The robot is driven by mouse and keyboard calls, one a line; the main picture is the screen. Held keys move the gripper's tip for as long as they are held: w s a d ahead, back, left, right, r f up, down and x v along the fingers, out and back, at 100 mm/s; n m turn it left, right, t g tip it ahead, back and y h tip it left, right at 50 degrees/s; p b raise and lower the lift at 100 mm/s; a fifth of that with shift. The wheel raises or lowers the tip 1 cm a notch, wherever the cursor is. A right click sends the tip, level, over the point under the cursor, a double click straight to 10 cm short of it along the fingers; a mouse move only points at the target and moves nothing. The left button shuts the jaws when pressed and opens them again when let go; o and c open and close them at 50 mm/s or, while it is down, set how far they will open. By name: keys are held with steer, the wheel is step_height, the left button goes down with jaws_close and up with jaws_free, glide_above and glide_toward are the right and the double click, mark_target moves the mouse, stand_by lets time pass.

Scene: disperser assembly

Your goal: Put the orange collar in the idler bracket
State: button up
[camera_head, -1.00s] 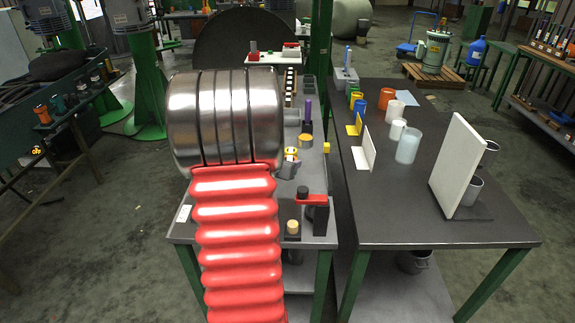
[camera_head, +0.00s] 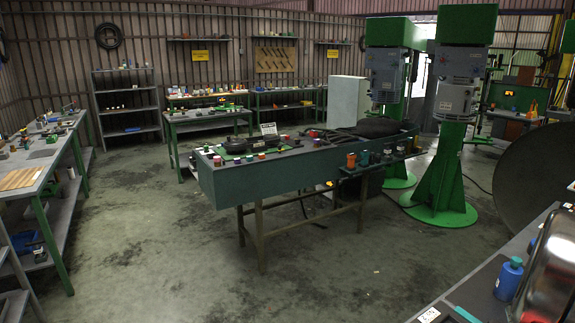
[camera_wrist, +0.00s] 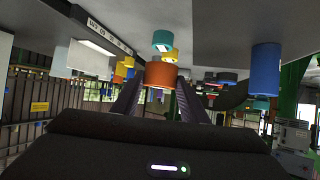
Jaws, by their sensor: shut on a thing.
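My gripper (camera_wrist: 160,98) shows in the wrist view, its two dark fingers reaching up from the lower middle. It is shut on an orange collar (camera_wrist: 161,75), which sits between the fingertips. A yellow piece (camera_wrist: 169,54) and a teal piece (camera_wrist: 162,40) show just beyond the collar; I cannot tell whether they touch it. My gripper is not in the head view. I cannot make out the idler bracket in either current view.
The wrist view looks upside down, with a grey surface (camera_wrist: 220,25) on top and a blue cylinder (camera_wrist: 266,70) near it. In the head view a green bench (camera_head: 290,170) with small parts stands ahead. Open floor (camera_head: 150,240) lies left of it.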

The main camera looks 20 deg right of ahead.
steer(key=w+a+r+n+t, duration=0.1)
steer(key=w+a+n+t, duration=0.3)
steer(key=w, duration=0.6)
steer(key=w+a+n+t, duration=0.1)
steer(key=w+a, duration=0.4)
steer(key=w, duration=0.5)
steer(key=w+a+n+t+y, duration=0.4)
steer(key=w+a+n+t, duration=0.1)
steer(key=w+a, duration=1.1)
steer(key=w+a+n+t+y, duration=0.1)
steer(key=w+a+n+y, duration=0.1)
steer(key=a, duration=1)
steer(key=w+a+n+t+y, duration=0.1)
steer(key=w+a+n+y, duration=0.2)
steer(key=a, duration=1)
steer(key=w+a+n+t+y, duration=0.1)
steer(key=w+a+n+y, duration=0.2)
steer(key=a, duration=0.9)
steer(key=shift+a+f+n+t, duration=0.3)
steer(key=shift+a+n, duration=0.05)
steer(key=shift+n, duration=0.25)
steer(key=shift+s, duration=0.9)
steer(key=shift+a, duration=0.1)
